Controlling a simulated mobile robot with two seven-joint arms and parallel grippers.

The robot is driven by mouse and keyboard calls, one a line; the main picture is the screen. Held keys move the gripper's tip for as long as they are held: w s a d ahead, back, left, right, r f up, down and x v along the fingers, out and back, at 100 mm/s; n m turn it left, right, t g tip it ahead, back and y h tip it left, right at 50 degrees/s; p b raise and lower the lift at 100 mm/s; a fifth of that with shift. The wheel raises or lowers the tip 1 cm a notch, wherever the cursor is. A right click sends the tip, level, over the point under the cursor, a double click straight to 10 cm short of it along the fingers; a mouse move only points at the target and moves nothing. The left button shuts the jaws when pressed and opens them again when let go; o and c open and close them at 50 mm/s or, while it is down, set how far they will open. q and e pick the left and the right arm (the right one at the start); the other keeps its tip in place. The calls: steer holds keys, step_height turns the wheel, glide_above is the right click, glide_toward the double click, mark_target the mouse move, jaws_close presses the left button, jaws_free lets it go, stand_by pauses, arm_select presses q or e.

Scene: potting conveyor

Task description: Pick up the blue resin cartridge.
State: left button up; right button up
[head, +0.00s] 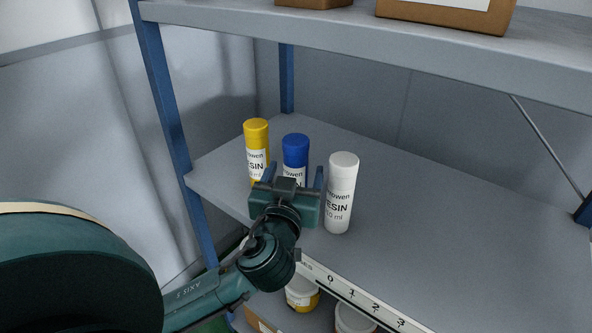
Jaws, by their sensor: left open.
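The blue resin cartridge (295,149) stands upright on the grey shelf (440,220), between a yellow cartridge (256,135) on its left and a white cartridge (341,195) on its right. My left gripper (294,174) is open in front of the blue cartridge, with one finger showing on each side of it. The gripper body hides the cartridge's lower part, so I cannot tell whether the fingers touch it. My right gripper is not in view.
An upper shelf (400,42) with brown boxes (447,14) runs overhead. A blue post (172,120) stands at the left. The shelf's right side is clear.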

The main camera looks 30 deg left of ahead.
mark_target(293, 169)
arm_select(q)
steer(key=x, duration=0.2)
steer(key=p+x, duration=0.1)
steer(key=x, duration=0.1)
steer(key=shift+a+f, duration=0.2)
steer(key=shift+a, duration=0.15)
steer(key=shift+w+a+f+p, duration=0.2)
steer(key=shift+w+p, duration=0.1)
steer(key=shift+w, duration=0.25)
steer(key=shift+c, duration=0.5)
steer(key=shift+r, duration=0.1)
steer(key=c, duration=1.2)
